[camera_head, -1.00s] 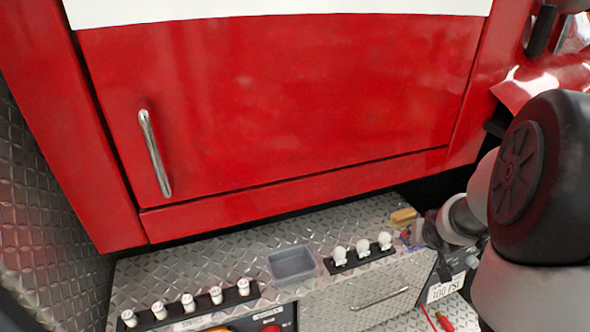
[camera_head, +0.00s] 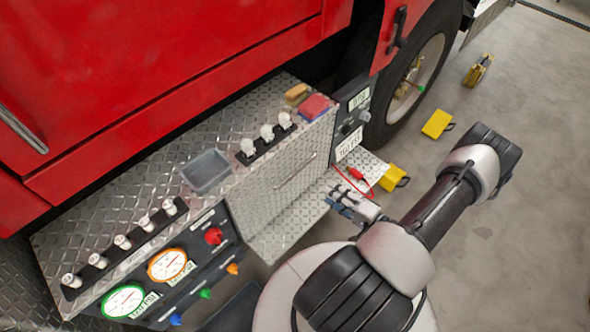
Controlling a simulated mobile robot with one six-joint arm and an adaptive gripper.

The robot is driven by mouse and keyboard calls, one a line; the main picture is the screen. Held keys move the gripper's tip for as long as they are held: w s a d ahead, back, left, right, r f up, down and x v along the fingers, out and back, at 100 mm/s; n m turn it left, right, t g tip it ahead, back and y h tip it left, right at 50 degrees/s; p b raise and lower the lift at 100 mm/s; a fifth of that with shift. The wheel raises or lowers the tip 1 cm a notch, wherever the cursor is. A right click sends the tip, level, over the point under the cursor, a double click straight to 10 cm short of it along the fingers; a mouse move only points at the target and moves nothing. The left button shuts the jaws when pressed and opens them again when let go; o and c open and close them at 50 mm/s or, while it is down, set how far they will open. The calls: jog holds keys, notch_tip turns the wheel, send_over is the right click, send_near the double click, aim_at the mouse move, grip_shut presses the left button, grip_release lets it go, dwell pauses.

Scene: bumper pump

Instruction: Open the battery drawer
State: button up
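The drawer front (camera_head: 268,195) is a diamond-plate panel in the face of the metal bumper box. It looks flush with the box. A thin bar handle (camera_head: 297,170) runs along its upper part. My gripper (camera_head: 338,200) is at the lower right of the drawer front, apart from the handle in the picture. It is small and seen from above, so its finger opening cannot be made out. Nothing can be seen held in it.
A grey tray (camera_head: 207,171), white knobs (camera_head: 267,133), a brush (camera_head: 296,93) and a red cloth (camera_head: 315,107) are on the bumper top. A red cable (camera_head: 357,174) lies right of the drawer.

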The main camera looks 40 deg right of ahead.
aim_at(296, 170)
jog(key=b+x, duration=0.3)
jog(key=x, duration=1.4)
jog(key=shift+w, duration=0.2)
grip_shut()
